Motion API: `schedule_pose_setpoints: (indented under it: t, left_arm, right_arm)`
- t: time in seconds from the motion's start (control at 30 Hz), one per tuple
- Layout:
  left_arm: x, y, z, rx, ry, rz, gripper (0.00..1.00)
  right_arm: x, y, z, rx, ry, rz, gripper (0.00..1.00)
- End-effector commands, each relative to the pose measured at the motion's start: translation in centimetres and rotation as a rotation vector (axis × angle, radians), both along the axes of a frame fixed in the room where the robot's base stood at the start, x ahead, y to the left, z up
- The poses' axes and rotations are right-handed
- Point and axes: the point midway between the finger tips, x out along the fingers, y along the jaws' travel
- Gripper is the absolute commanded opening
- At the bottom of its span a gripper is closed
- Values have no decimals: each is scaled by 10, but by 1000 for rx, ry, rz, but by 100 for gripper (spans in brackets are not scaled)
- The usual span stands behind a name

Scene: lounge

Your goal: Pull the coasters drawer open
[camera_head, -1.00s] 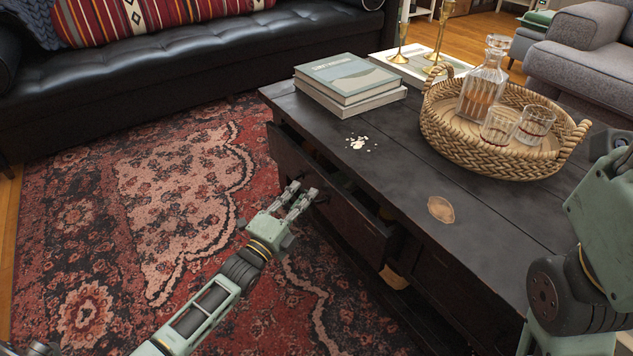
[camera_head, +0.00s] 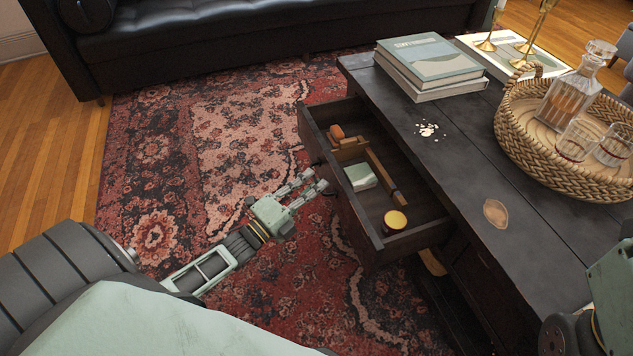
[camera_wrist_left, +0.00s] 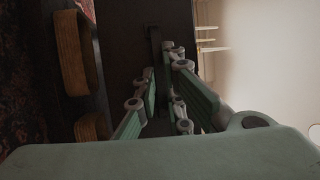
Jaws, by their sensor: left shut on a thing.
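The drawer (camera_head: 348,212) of the dark wooden coffee table (camera_head: 455,165) stands well open toward the left, its inside in plain view. My left gripper (camera_head: 317,180) is at the drawer's front, its fingers shut on the drawer handle, which they mostly hide. In the left wrist view my left gripper's fingers (camera_wrist_left: 165,95) reach up to a dark front panel (camera_wrist_left: 128,60). Inside the drawer are a round yellow-topped item (camera_head: 395,220), a pale green and white block (camera_head: 361,177), wooden pieces (camera_head: 382,175) and a small orange-brown item (camera_head: 336,132). My right gripper is out of view.
On the table top are stacked books (camera_head: 430,62), a woven tray (camera_head: 515,140) with a decanter and glasses, crumbs (camera_head: 427,130) and a brown oval patch (camera_head: 495,213). Patterned rug (camera_head: 225,130) lies clear left of the drawer. A black sofa (camera_head: 250,30) stands behind.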

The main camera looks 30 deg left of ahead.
Motion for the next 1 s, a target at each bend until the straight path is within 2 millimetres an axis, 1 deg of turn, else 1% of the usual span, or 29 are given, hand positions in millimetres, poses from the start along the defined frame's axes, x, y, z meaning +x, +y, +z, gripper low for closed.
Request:
schedule_pose_setpoints:
  t: [0.03, 0.17, 0.2, 0.4, 0.67, 0.77, 0.87, 1.0]
  left_arm:
    - [-1, -1, -4, -2, 9, -1, 0]
    - [-1, -1, -4, -2, 9, -1, 0]
    - [-1, -1, -4, -2, 9, -1, 9]
    - [-1, -1, -3, 0, 6, -1, 27]
    - [0, 0, -1, 1, 3, 0, 27]
    - [-3, 0, -2, 1, 4, 0, 27]
    - [-13, 3, -4, 0, 5, 0, 27]
    - [-39, 10, -10, 0, 7, 1, 27]
  right_arm:
    - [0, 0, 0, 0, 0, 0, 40]
    - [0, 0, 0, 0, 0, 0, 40]
    - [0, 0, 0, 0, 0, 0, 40]
    - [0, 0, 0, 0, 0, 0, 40]
    - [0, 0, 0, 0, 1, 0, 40]
    - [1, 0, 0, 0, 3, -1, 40]
    - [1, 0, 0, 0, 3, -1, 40]
    - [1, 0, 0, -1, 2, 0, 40]
